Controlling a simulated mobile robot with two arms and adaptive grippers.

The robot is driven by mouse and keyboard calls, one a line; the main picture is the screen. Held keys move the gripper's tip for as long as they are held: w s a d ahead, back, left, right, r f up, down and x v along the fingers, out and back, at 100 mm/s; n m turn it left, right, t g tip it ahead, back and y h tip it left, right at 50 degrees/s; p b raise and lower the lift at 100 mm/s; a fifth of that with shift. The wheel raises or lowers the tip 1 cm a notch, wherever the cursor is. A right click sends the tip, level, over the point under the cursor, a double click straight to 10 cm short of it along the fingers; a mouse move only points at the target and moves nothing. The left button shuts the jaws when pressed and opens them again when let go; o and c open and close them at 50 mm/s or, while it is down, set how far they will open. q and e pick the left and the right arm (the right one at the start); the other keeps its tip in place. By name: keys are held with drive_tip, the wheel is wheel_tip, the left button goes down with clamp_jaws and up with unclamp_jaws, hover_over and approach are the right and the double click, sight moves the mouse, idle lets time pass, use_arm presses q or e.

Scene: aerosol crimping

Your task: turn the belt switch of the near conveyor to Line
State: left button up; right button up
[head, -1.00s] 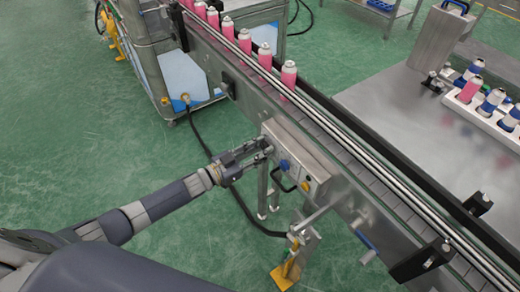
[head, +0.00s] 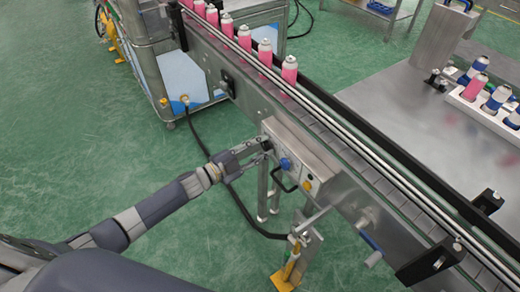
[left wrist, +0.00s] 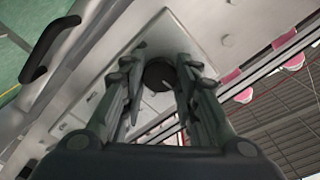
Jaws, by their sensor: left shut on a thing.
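The near conveyor's control box (head: 297,162) is a grey metal box on the belt's side. The belt switch is a round black knob (left wrist: 159,74) with a pale pointer line, on the box's face in the left wrist view. My left gripper (head: 262,147) is at the left end of this box in the head view. In the left wrist view its two fingers (left wrist: 160,88) stand on both sides of the knob and are shut on it. The label positions around the knob cannot be read. My right gripper is not in view.
A blue knob (head: 286,164), a black handle (head: 284,183) and a yellow button (head: 306,186) sit close to the gripper. Pink cans (head: 289,72) stand in a row on the conveyor (head: 345,135). Green floor lies open to the left.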

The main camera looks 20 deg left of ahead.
use_arm(q)
drive_tip(key=shift+m, duration=0.5)
drive_tip(key=o, duration=1.1)
drive_tip(key=shift+c, duration=0.2)
drive_tip(key=v, duration=1.2)
drive_tip(key=shift+a+f, duration=0.1)
